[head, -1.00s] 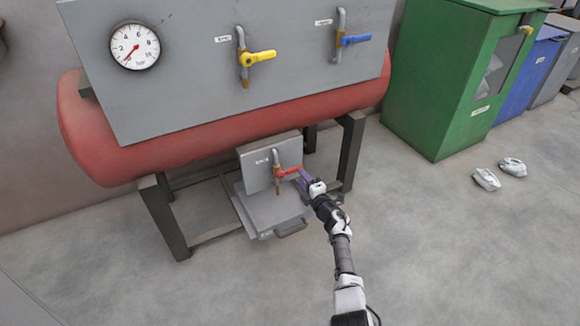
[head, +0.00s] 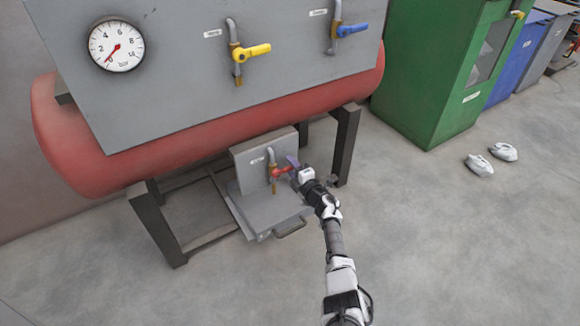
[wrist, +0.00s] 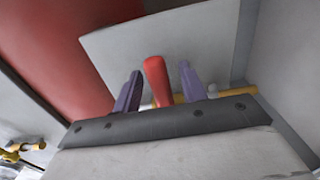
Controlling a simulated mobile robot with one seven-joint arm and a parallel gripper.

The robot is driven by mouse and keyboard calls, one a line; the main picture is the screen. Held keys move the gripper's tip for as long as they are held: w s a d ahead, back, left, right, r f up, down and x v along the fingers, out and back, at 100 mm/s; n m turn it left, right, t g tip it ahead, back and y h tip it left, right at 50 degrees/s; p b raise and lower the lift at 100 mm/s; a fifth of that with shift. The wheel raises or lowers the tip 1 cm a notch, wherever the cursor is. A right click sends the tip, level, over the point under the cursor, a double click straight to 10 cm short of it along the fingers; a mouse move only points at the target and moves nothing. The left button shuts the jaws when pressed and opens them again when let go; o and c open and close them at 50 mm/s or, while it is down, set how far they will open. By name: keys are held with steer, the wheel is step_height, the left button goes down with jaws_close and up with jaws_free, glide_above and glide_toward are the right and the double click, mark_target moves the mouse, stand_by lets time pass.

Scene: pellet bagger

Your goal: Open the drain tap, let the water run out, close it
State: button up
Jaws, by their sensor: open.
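The drain tap has a red lever handle (head: 281,172) on a small grey panel (head: 247,157) under the red tank. The lever points right, roughly level, across its pipe and brass spout (head: 274,187). No water stream is visible below the spout. My gripper (head: 292,162) is at the lever's right end. In the wrist view my gripper (wrist: 160,68) is open, with one purple finger on each side of the red handle (wrist: 157,82). Narrow gaps show between the handle and both fingers.
A grey tray or box (head: 268,208) with a front handle sits below the tap. Tank legs (head: 347,145) stand beside it. Above are a yellow-handled valve (head: 251,51), a blue-handled valve (head: 350,30) and a gauge (head: 116,46). The floor at right is mostly clear.

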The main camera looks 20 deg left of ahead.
jaws_close()
